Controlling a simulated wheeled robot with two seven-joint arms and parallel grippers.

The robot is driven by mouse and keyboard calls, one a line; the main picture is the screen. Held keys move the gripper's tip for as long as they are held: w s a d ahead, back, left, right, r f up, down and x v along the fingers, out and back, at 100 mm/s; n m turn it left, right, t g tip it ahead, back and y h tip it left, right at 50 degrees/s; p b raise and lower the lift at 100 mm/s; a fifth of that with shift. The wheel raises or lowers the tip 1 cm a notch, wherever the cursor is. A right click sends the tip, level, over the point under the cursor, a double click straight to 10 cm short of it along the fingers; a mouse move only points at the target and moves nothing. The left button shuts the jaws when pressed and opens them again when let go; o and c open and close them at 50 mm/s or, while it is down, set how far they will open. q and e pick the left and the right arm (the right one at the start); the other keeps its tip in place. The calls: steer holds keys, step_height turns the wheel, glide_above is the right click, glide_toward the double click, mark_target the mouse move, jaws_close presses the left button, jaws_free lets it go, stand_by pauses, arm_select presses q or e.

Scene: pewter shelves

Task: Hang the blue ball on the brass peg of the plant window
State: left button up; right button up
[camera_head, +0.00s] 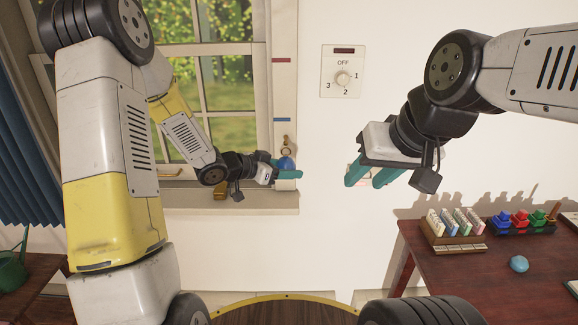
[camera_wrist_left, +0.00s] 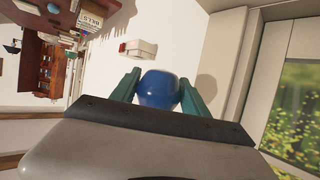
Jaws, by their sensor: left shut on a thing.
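The blue ball (camera_head: 287,163) is between the teal fingers of my left gripper (camera_head: 286,173), at the right side of the window frame. In the left wrist view the ball (camera_wrist_left: 158,90) sits between both fingers. The brass peg (camera_head: 286,141) is on the frame just above the ball. A small brass-coloured part shows between ball and peg; I cannot tell whether it is over the peg. My right gripper (camera_head: 372,174) is open and empty in front of the wall, right of the window.
The window sill (camera_head: 230,198) runs below my left gripper. A dial panel (camera_head: 342,71) is on the wall. At the right, a dark red table (camera_head: 475,275) holds a card rack (camera_head: 452,235), coloured pieces (camera_head: 521,220) and a light blue ball (camera_head: 519,264). A green watering can (camera_head: 12,270) stands at the left.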

arm_select(q)
steer(key=w+f, duration=0.1)
steer(key=w, duration=0.8)
steer(key=shift+f, duration=0.3)
stand_by(0.6)
stand_by(0.5)
steer(key=o, duration=1.5)
steer(key=shift+a, duration=0.1)
